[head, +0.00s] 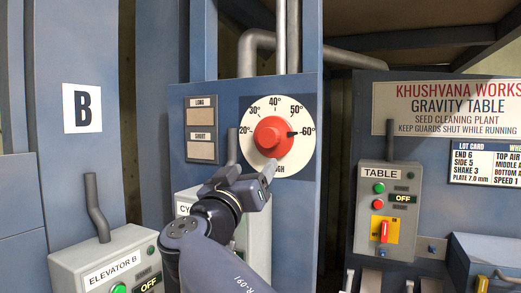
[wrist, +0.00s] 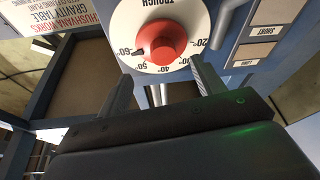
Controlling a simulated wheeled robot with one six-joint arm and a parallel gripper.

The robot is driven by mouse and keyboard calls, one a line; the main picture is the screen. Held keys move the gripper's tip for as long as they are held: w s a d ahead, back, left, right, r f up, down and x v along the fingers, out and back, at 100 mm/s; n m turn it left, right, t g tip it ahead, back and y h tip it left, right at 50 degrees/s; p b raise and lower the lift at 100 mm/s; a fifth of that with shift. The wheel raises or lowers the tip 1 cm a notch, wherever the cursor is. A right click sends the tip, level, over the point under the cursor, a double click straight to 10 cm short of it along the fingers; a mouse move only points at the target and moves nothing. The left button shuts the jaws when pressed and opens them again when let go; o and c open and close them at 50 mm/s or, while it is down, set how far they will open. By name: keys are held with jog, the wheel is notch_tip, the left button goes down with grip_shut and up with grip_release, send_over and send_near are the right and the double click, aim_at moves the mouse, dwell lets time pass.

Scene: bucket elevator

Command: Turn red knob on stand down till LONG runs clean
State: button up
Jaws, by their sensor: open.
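The red knob (head: 273,136) sits on a round white dial (head: 263,109) on the blue stand (head: 227,91). Its black pointer is at or near the 60° mark. The knob is upside down in the wrist view (wrist: 162,42), where the dial reads TROUGH. The LONG window (head: 202,116) shows a brownish fill, and the SHORT window (head: 201,150) below it a tan one. My gripper (head: 248,172) is open and empty, just below the dial. In the wrist view its fingers (wrist: 160,72) are spread wide, with the knob beyond and between them, apart from both.
The ELEVATOR B box (head: 110,265) is at lower left. A box marked CY (head: 184,208) is partly behind my arm. A grey pipe runs beside the dial's left edge.

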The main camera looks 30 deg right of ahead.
aim_at(267, 139)
jog(key=p+x, duration=0.1)
jog(key=x, duration=0.2)
jog(key=r+p+x, duration=0.1)
jog(key=p+x, duration=0.1)
jog(key=x, duration=0.1)
jog(key=a+r+p+x, duration=0.1)
jog(key=p+x, duration=0.1)
jog(key=x, duration=0.2)
jog(key=shift+d+r, duration=0.1)
jog(key=shift+w+d+p, duration=0.35)
jog(key=shift+w+d, duration=0.05)
jog(key=shift+c, duration=0.3)
jog(key=c, duration=0.9)
